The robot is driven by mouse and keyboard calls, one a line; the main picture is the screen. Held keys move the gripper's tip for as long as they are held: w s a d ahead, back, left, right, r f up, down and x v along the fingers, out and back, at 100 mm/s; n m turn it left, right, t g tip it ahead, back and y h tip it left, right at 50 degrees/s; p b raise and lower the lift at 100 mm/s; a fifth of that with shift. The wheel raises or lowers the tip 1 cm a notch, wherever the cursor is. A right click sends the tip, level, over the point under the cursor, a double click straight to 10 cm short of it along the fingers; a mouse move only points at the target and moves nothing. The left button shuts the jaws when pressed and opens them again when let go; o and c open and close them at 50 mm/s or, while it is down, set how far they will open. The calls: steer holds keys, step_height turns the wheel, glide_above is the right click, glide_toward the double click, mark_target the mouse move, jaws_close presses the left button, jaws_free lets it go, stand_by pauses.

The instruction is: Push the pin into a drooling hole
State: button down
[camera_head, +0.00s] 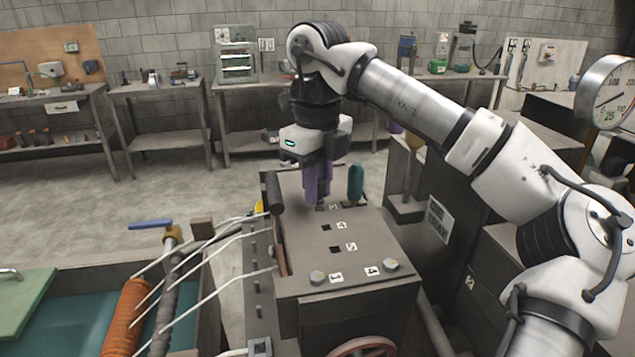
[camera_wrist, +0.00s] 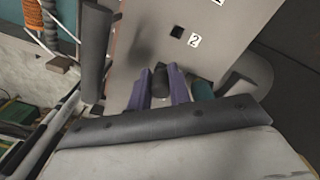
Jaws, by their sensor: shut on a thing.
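My gripper (camera_head: 318,200) hangs, fingers down, above the far part of a grey metal block. Its purple fingers are shut on a dark, round-ended pin (camera_wrist: 160,82), clear in the wrist view. In the head view the fingers mostly hide the pin. The block's top (camera_head: 315,265) has a row of square dark holes with white number tags. One hole (camera_head: 335,249) is towards the front and another (camera_head: 327,227) is behind it. In the wrist view a hole (camera_wrist: 177,32) tagged 2 lies beyond the pin, apart from it. I see no liquid at these holes.
A teal upright cylinder (camera_head: 355,183) stands close right of my fingers. A dark cylinder (camera_head: 275,193) stands at the block's left edge. Bolts (camera_head: 390,265) stick up at its front. White tubes, an orange coil (camera_head: 128,315) and a teal-lined tank lie left.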

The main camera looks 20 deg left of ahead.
steer(key=shift+f+b, duration=0.35)
steer(key=shift+f, duration=0.25)
stand_by(0.3)
steer(key=c, duration=1.2)
jaws_free()
step_height(320, 180, up, 11)
steer(key=shift+r+p, duration=0.1)
steer(key=shift+p, duration=0.55)
steer(key=shift+r+p, duration=0.4)
steer(key=shift+r, duration=0.05)
